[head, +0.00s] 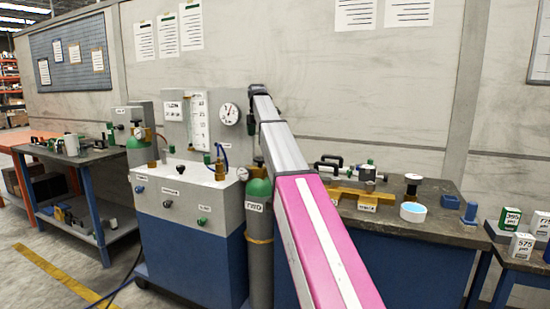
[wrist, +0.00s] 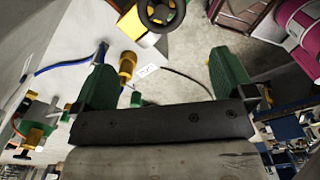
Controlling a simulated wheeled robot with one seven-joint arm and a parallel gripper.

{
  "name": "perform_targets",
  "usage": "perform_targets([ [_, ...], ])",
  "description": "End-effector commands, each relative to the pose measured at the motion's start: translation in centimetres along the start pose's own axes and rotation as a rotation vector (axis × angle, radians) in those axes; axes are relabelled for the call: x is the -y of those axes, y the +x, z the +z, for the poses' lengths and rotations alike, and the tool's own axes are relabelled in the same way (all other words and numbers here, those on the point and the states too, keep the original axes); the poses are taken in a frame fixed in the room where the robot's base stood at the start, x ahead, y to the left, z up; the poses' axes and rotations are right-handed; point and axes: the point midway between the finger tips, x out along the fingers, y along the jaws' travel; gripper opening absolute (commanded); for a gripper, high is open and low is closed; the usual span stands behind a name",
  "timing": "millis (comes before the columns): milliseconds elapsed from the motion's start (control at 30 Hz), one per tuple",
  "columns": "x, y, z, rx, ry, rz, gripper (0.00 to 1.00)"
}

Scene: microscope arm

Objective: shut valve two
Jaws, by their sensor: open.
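A green-topped grey cylinder (head: 259,240) stands at the right side of the blue and white gas cabinet, with a white label that seems to read TWO. Its valve (head: 258,162) is small here, beside my arm. My gripper (head: 252,125) is at the arm's far end, above this cylinder and near the gauge panel; its jaws are small here. In the wrist view my gripper (wrist: 165,75) is open, with two green fingers far apart and nothing held between them. A black ring handwheel (wrist: 162,12) shows beyond the fingertips at the top; I cannot tell which valve it belongs to.
The cabinet (head: 190,250) carries knobs, hoses and a round gauge (head: 229,114). Another green cylinder (head: 138,150) stands at its left. A workbench (head: 420,235) with brass and black parts is on the right. In the wrist view a yellow fitting (wrist: 127,65) and blue hose are close by.

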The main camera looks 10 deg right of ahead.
Motion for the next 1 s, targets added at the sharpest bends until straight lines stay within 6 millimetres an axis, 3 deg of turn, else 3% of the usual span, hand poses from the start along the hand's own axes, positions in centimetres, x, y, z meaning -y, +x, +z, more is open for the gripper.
perform_targets([
  [167,0.2,0.9,0.2,-0.002,-0.011,-0.004,1.00],
  [700,0.2,9.3,0.2,-0.002,-0.009,-0.004,1.00],
  [1000,0.1,10.7,0.2,-0.001,-0.008,-0.002,1.00],
])
